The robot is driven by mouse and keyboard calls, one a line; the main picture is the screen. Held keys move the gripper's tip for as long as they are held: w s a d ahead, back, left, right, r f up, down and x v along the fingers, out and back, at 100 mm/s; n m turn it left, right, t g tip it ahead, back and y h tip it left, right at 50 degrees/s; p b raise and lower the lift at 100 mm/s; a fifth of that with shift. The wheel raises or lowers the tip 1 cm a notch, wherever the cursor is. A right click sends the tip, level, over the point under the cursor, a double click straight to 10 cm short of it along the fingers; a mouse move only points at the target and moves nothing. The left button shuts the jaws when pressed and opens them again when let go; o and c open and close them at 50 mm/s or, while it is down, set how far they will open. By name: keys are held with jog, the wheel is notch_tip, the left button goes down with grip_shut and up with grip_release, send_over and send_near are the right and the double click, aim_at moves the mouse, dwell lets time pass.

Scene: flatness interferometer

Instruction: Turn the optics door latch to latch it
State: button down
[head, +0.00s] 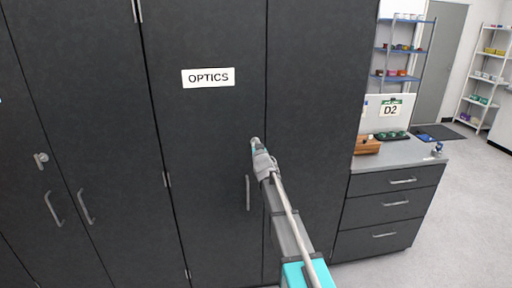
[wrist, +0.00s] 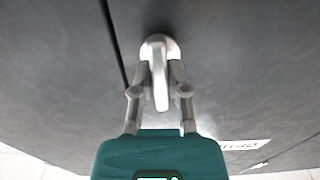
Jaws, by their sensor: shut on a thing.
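The optics door (head: 205,130) is a tall dark panel with a white OPTICS label (head: 208,77), and it looks closed. Its latch (wrist: 159,48) is a small silver lever on a round base near the door's seam. In the wrist view the lever runs up and down the picture between my fingers. My gripper (wrist: 160,78) is shut on the lever, one finger on each side. In the head view my gripper (head: 260,158) reaches the door near its right edge, and the latch (head: 254,141) is mostly hidden behind it.
A vertical bar handle (head: 248,193) is on the optics door just below and left of my gripper. Other dark cabinet doors stand to the left, with another latch (head: 41,160). A drawer counter (head: 420,152) is at right, with open floor beyond.

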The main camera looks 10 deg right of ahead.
jog(key=c, duration=0.7)
grip_release()
jog(key=shift+o, duration=0.2)
jog(key=shift+s, duration=0.1)
jog(key=s, duration=1.2)
